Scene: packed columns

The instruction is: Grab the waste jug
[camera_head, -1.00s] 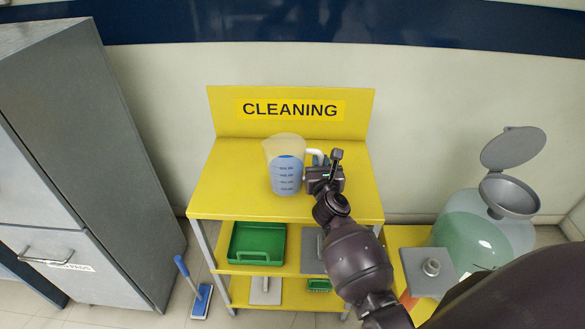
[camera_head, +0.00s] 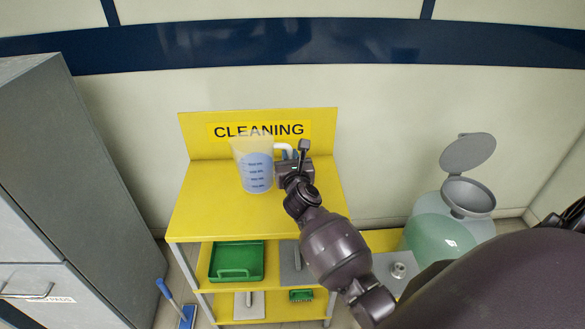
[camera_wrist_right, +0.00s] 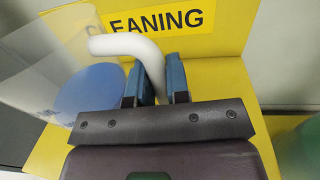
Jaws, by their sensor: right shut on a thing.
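The waste jug (camera_head: 256,170) is a clear measuring jug with a white handle (camera_head: 283,148), dark markings and blue contents. It is upright in front of the CLEANING sign and appears raised above the yellow shelf top (camera_head: 215,215). My right gripper (camera_head: 297,158) is at the jug's right side, shut on the handle. In the right wrist view, the white handle (camera_wrist_right: 130,46) runs down between the two blue finger pads (camera_wrist_right: 158,82), and the jug body (camera_wrist_right: 60,75) is at the left. My left gripper is not in view.
Lower shelves hold a green tray (camera_head: 237,261), a grey flat tool (camera_head: 294,264) and a small green brush (camera_head: 301,295). A grey cabinet (camera_head: 80,170) stands left. A greenish container with an open grey lid (camera_head: 467,153) stands right. The shelf top around the jug is clear.

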